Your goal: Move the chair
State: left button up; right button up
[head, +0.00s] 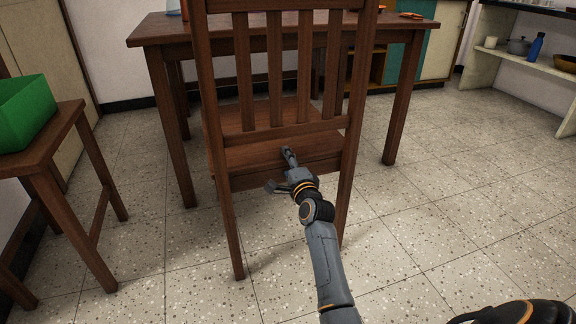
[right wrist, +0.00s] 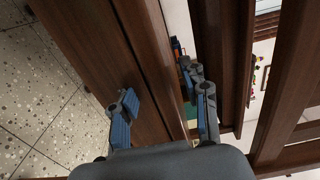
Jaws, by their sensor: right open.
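The brown wooden chair (head: 277,162) stands upright with its slatted back towards me, its seat partly in under the table. My right gripper (head: 279,171) is open at the rear edge of the seat, below the lowest back rail. In the head view one finger is at the top of the seat edge and the other is lower, in front of it. In the right wrist view the open fingers (right wrist: 160,90) are on either side of a brown wooden part of the chair (right wrist: 150,62). Whether they touch it I cannot tell. My left gripper is not in view.
A brown table (head: 165,30) stands behind the chair. A green bin (head: 25,108) sits on a wooden stand (head: 60,125) at the left. A white shelf (head: 525,62) with pots and a blue bottle (head: 535,46) is at the right. Speckled floor is clear to the right.

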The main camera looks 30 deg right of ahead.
jog(key=shift+c, duration=0.2)
grip_shut()
jog(key=shift+f, duration=0.35)
dwell(0.4)
